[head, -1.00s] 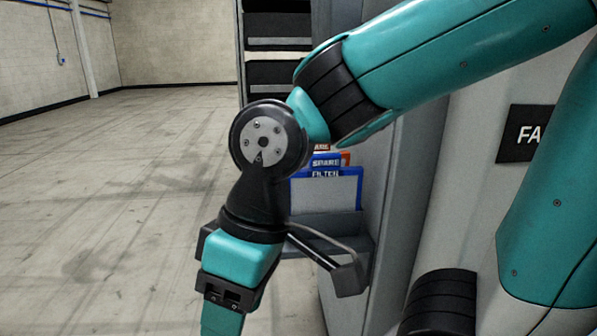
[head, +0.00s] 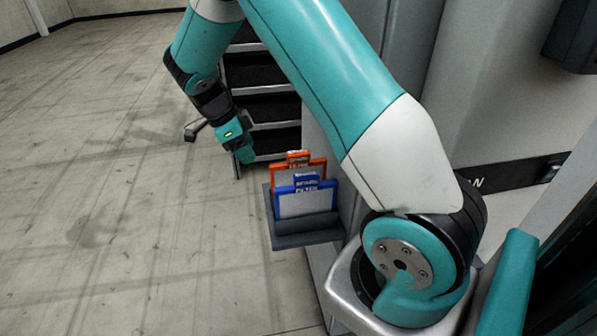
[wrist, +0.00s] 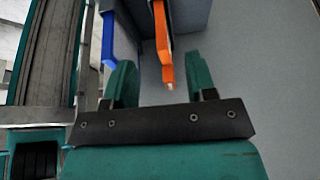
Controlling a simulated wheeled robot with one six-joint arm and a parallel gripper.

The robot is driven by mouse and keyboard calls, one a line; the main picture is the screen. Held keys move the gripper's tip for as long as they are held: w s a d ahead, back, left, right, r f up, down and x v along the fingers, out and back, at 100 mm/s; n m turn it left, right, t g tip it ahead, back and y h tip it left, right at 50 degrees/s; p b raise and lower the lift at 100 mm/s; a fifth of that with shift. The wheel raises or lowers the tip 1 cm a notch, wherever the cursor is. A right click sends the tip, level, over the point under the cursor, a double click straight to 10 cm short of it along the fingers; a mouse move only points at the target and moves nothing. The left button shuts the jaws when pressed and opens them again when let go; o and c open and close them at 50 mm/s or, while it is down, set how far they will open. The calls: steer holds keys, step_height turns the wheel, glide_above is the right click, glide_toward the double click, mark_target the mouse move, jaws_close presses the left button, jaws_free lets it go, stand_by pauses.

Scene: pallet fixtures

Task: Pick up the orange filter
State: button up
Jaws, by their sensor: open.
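The orange filter (head: 319,168) stands upright behind the blue filter (head: 308,204) in a grey holder (head: 300,239) in the head view; the blue one hides much of it. My gripper (head: 245,157) is just left of the orange filter there, tilted down. In the wrist view, my gripper (wrist: 161,70) is open, its two teal fingers apart. The orange filter (wrist: 163,45) shows edge-on, in line with the gap between them. The blue filter (wrist: 108,40) lies left of it, near the left finger. I cannot tell how deep the orange filter is between the fingers.
The holder is fixed to the side of a grey cabinet (head: 323,133). A dark shelf rack (head: 262,70) stands behind it. The floor (head: 110,190) to the left is clear. A grey surface (wrist: 260,80) fills the right of the wrist view.

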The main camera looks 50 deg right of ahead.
mark_target(292, 152)
steer(key=s+d+p, duration=0.1)
steer(key=d, duration=0.1)
steer(key=s+d+p, duration=0.1)
steer(key=s+d, duration=0.1)
steer(key=s+d+p, duration=0.1)
steer(key=s+d, duration=0.1)
steer(key=d, duration=0.1)
steer(key=shift+s+r, duration=0.15)
steer(key=shift+s, duration=0.1)
steer(key=shift+s+d, duration=0.35)
steer(key=shift+d, duration=0.15)
steer(key=p+x, duration=0.1)
steer(key=x, duration=0.4)
steer(key=shift+w, duration=0.1)
jaws_close()
